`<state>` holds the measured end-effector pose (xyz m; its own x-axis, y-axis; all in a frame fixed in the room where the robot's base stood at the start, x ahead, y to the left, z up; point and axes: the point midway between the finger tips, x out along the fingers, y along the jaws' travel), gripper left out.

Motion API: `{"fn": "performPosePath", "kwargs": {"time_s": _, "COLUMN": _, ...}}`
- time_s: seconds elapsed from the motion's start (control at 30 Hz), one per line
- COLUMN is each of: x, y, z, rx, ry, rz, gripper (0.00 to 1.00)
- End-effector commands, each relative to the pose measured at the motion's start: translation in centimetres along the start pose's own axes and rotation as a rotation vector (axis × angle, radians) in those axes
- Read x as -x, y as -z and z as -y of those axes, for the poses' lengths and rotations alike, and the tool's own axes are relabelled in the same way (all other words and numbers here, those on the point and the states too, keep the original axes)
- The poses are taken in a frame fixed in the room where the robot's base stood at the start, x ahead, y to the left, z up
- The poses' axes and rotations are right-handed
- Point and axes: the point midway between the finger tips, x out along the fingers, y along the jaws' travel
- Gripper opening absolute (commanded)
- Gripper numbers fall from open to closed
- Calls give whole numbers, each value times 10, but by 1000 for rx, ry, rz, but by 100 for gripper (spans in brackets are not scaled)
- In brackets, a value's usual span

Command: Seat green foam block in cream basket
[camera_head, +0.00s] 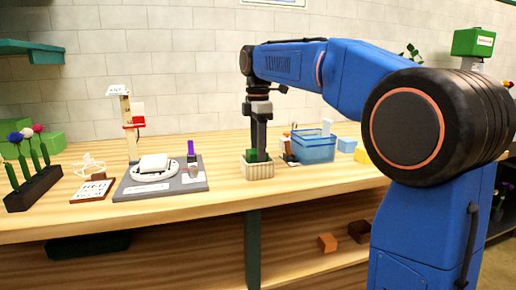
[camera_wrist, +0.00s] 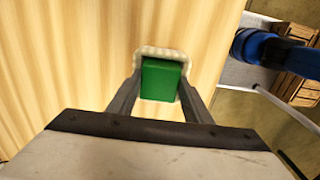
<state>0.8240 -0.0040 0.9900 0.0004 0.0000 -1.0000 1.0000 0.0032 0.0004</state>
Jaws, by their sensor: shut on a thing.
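The green foam block (camera_wrist: 161,80) sits between the two fingers of my gripper (camera_wrist: 160,92) in the wrist view. My gripper is shut on the block. The cream basket (camera_wrist: 164,52) shows around the block's edges directly beneath it. In the head view my gripper (camera_head: 257,158) points straight down over the cream basket (camera_head: 257,171), which stands upright near the table's front edge. A bit of the green block (camera_head: 251,155) shows at the basket's rim. How deep the block is in the basket I cannot tell; the basket's inside is hidden.
A blue translucent bin (camera_head: 314,147) stands just right of the basket, with small items between. A grey board (camera_head: 160,180) with a white round dish lies to the left. A dark rack (camera_head: 34,188) of flowers stands far left. The wooden table (camera_head: 223,170) is clear between board and basket.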

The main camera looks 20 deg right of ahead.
Motion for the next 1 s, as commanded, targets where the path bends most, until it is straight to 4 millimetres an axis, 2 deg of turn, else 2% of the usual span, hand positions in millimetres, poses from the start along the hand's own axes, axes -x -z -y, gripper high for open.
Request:
{"fn": "performPosePath", "kwargs": {"time_s": 0.17, "x": 0, "y": 0, "z": 0, "rx": 0, "ry": 0, "rz": 0, "gripper": 19}}
{"fn": "performPosePath", "kwargs": {"time_s": 0.2, "x": 0, "y": 0, "z": 0, "rx": 0, "ry": 0, "rz": 0, "gripper": 48}}
{"fn": "performPosePath", "kwargs": {"time_s": 0.3, "x": 0, "y": 0, "z": 0, "rx": 0, "ry": 0, "rz": 0, "gripper": 67}}
{"fn": "performPosePath", "kwargs": {"time_s": 0.5, "x": 0, "y": 0, "z": 0, "rx": 0, "ry": 0, "rz": 0, "gripper": 67}}
{"fn": "performPosePath", "kwargs": {"time_s": 0.57, "x": 0, "y": 0, "z": 0, "rx": 0, "ry": 0, "rz": 0, "gripper": 81}}
{"fn": "performPosePath", "kwargs": {"time_s": 0.6, "x": 0, "y": 0, "z": 0, "rx": 0, "ry": 0, "rz": 0, "gripper": 83}}
{"fn": "performPosePath", "kwargs": {"time_s": 1.0, "x": 0, "y": 0, "z": 0, "rx": 0, "ry": 0, "rz": 0, "gripper": 83}}
